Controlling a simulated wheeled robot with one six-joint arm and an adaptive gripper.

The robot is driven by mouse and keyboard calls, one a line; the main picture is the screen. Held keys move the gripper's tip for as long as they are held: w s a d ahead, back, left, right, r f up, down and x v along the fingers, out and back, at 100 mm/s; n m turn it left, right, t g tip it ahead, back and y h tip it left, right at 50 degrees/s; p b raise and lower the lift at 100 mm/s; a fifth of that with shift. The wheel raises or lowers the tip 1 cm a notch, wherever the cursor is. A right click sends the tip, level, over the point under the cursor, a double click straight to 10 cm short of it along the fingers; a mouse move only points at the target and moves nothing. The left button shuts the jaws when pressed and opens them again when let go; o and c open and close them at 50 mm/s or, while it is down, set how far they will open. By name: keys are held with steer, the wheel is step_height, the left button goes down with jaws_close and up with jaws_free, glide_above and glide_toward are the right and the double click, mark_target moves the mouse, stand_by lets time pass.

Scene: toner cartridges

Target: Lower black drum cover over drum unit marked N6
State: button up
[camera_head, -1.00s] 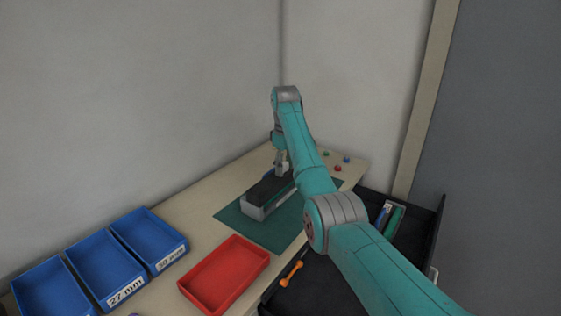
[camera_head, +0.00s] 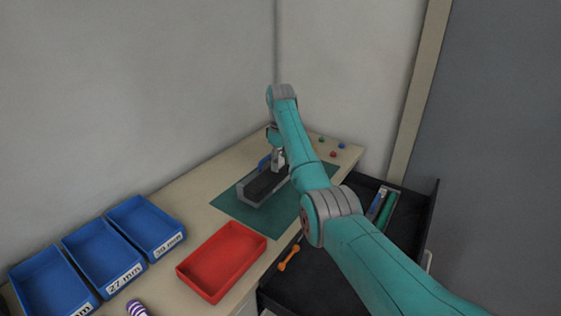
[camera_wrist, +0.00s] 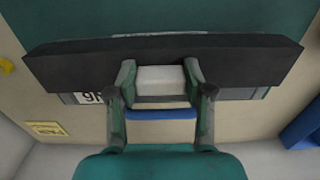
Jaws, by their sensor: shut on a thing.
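My gripper (camera_wrist: 160,70) is shut on the pale block-shaped grip (camera_wrist: 160,80) of the long black drum cover (camera_wrist: 245,62). In the wrist view the cover lies level across the picture. The grey drum unit (camera_wrist: 240,94) shows as a thin edge under it, with a white label (camera_wrist: 86,98) partly hidden and upside down, reading like the end of N6. In the head view my gripper (camera_head: 279,164) is over the far part of the grey unit (camera_head: 250,197), with the dark cover (camera_head: 264,186) along it. I cannot tell whether the cover is fully seated.
The unit stands on a green mat (camera_head: 233,207). A blue part (camera_head: 264,163) is just behind it. A red tray (camera_head: 222,260) and blue bins (camera_head: 145,225) are at the near left. An open black drawer (camera_head: 330,270) lies right. Small coloured pieces (camera_head: 333,154) sit at the back.

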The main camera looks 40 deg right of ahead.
steer(key=o, duration=1.2)
steer(key=shift+o, duration=0.2)
steer(key=shift+r, duration=0.1)
